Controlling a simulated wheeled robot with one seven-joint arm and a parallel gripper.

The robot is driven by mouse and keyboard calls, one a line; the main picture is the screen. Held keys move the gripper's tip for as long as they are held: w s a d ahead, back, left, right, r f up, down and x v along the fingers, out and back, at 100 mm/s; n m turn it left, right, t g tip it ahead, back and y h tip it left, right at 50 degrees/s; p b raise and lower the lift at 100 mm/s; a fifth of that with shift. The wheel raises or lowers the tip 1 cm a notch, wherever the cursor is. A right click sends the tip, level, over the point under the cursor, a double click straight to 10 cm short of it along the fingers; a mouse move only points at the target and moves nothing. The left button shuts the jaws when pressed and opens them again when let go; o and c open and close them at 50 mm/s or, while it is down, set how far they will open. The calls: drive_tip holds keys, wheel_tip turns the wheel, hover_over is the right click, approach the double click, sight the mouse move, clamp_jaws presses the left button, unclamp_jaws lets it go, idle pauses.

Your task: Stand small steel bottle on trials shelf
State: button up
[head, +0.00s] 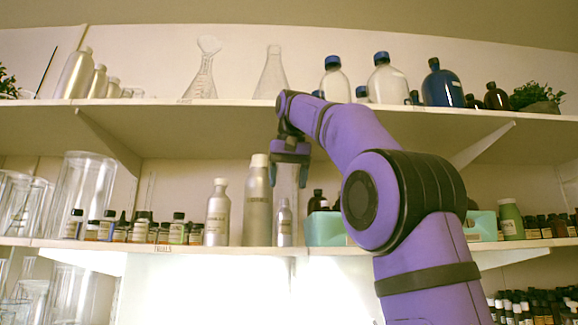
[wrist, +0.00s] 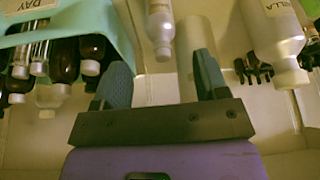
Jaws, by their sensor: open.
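A small steel bottle (head: 284,225) stands upright on the lower shelf, right of a tall steel bottle (head: 258,208); a mid-sized one (head: 217,215) stands further left. The front edge of this shelf (head: 200,248) carries a TRIALS label. My gripper (head: 290,175) hangs open and empty above the small bottle in the head view. In the wrist view my gripper (wrist: 162,78) has its fingers apart, with a small pale bottle (wrist: 160,22) appearing inverted beyond them. More steel bottles (head: 75,75) stand on the upper shelf at left.
A teal crate (head: 322,230) with bottles stands right of the small bottle; it also shows in the wrist view (wrist: 118,35). Small dark bottles (head: 140,228) line the shelf at left. A clear cylinder (head: 287,182) stands behind. The upper shelf (head: 200,104) runs overhead.

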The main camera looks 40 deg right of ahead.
drive_tip(key=shift+v, duration=1.85)
drive_tip(key=shift+f, duration=0.1)
drive_tip(key=s+a+f+n, duration=0.1)
drive_tip(key=s+a+f, duration=0.2)
drive_tip(key=s+f, duration=0.4)
drive_tip(key=s+a+f+n+y, duration=0.1)
drive_tip(key=s+a+f, duration=0.3)
drive_tip(key=f, duration=1.9)
drive_tip(key=s+a+f+n+t+y, duration=0.1)
drive_tip(key=s+a+f+n, duration=0.2)
drive_tip(key=s+f, duration=0.8)
wheel_tip(320, 180, down, 4)
drive_tip(key=shift+a+f, duration=0.1)
drive_tip(key=shift+a, duration=0.5)
